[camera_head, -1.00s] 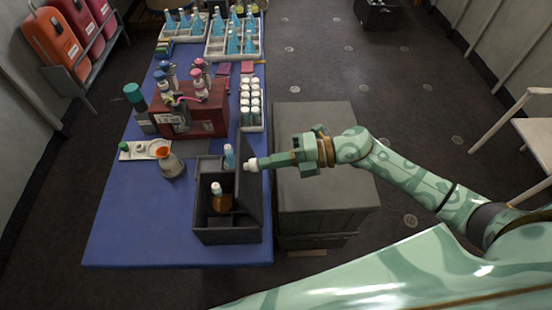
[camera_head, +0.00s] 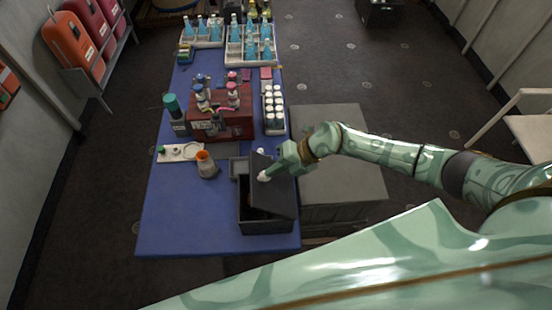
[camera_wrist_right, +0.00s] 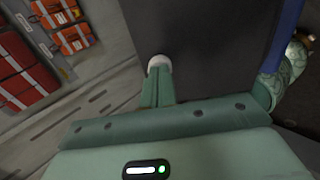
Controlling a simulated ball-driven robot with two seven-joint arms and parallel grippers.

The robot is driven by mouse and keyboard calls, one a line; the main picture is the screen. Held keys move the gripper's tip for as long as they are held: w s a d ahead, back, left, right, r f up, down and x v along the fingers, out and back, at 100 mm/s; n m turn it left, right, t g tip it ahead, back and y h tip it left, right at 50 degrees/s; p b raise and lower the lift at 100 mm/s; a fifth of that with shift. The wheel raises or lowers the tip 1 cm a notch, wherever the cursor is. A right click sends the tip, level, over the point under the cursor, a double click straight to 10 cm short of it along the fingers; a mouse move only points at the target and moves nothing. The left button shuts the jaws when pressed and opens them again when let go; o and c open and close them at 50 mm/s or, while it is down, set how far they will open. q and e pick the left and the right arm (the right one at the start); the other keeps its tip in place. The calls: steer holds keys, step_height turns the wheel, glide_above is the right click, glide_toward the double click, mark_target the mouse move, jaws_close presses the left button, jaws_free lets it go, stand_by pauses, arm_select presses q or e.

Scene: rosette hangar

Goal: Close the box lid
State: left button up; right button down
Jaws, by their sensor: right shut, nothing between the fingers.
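The dark grey box (camera_head: 265,227) stands at the front right corner of the blue table. Its flat lid (camera_head: 279,196) is tilted over the opening, partly shut, with a dark gap along the left and front. The lid hides most of the inside. My right gripper (camera_head: 266,177) is shut and empty, its pale fingertips at the lid's upper face near the far end. In the right wrist view the fingertips (camera_wrist_right: 160,62) meet the dark lid panel (camera_wrist_right: 205,45), apparently touching it. My left gripper is not in view.
A grey cabinet (camera_head: 345,185) stands right of the table. Left of the box is a flask with an orange top (camera_head: 206,165). Behind are a rack of white-capped vials (camera_head: 274,112) and a red case (camera_head: 222,126). The table's front left is clear.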

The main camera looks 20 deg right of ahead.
mark_target(262, 173)
steer(key=shift+g+h, duration=0.3)
steer(key=shift+h, duration=0.3)
steer(key=a, duration=0.1)
steer(key=a+f+p, duration=0.1)
steer(key=w+a+f, duration=0.1)
steer(key=shift+a+p, duration=0.25)
steer(key=shift+p, duration=0.05)
steer(key=x, duration=0.2)
steer(key=shift+w+a+f+b, duration=0.1)
steer(key=shift+a+b, duration=0.15)
steer(key=shift+b, duration=0.15)
arm_select(q)
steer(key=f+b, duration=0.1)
steer(key=b, duration=0.2)
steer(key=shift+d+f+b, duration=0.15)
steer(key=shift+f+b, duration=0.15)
arm_select(e)
steer(key=x, duration=0.6)
steer(key=shift+f, duration=0.3)
